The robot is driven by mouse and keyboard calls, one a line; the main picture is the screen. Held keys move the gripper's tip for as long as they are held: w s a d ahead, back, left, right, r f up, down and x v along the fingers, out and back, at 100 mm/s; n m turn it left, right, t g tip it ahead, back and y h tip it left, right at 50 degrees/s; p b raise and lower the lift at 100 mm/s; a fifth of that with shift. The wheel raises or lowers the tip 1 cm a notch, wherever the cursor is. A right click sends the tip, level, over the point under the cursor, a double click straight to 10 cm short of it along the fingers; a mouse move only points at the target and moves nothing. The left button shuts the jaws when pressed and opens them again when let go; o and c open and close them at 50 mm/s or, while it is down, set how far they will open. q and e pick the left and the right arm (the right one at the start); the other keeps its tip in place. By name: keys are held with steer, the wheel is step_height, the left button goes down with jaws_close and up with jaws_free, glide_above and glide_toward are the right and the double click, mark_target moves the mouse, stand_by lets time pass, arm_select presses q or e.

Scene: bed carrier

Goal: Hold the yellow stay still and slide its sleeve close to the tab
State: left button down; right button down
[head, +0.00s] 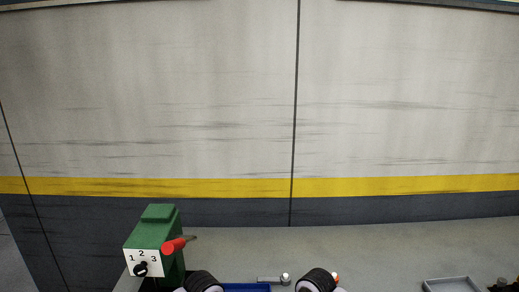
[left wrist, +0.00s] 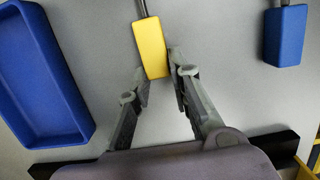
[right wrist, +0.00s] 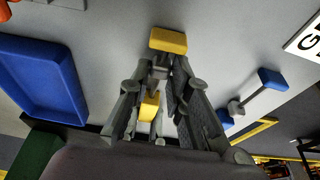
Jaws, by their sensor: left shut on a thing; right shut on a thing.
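The yellow stay shows in the left wrist view as a yellow end block (left wrist: 152,48) with a thin rod running up out of frame. My left gripper (left wrist: 160,72) is shut on this block. In the right wrist view a yellow block (right wrist: 168,40) lies just beyond my right gripper (right wrist: 163,75). That gripper is shut on the grey sleeve (right wrist: 160,68), which its fingers partly cover. A second yellow piece (right wrist: 149,105) shows between the fingers, nearer the camera. The gap between sleeve and tab is hard to judge. The head view shows no stay or fingertips.
A blue tray (right wrist: 42,80) lies left of the stay. A similar blue stay (right wrist: 272,80) lies to the right. In the head view a green box (head: 155,240) with a numbered dial and red lever (head: 174,246) stands at left, and a grey tray (head: 450,285) at right.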

steer(key=shift+d, duration=0.7)
arm_select(q)
steer(key=shift+a+f, duration=0.1)
steer(key=shift+a, duration=0.25)
arm_select(e)
steer(key=shift+d, duration=0.7)
steer(key=shift+w+f, duration=0.1)
arm_select(q)
steer(key=shift+w, duration=0.1)
arm_select(e)
steer(key=c, duration=1)
jaws_free()
arm_select(q)
steer(key=shift+d, duration=0.2)
arm_select(e)
steer(key=shift+o, duration=1)
steer(key=shift+a, duration=0.2)
arm_select(q)
steer(key=shift+d, duration=0.15)
arm_select(e)
steer(key=shift+a+r, duration=0.1)
steer(key=shift+r, duration=3)
arm_select(q)
steer(key=c, duration=2.4)
jaws_free()
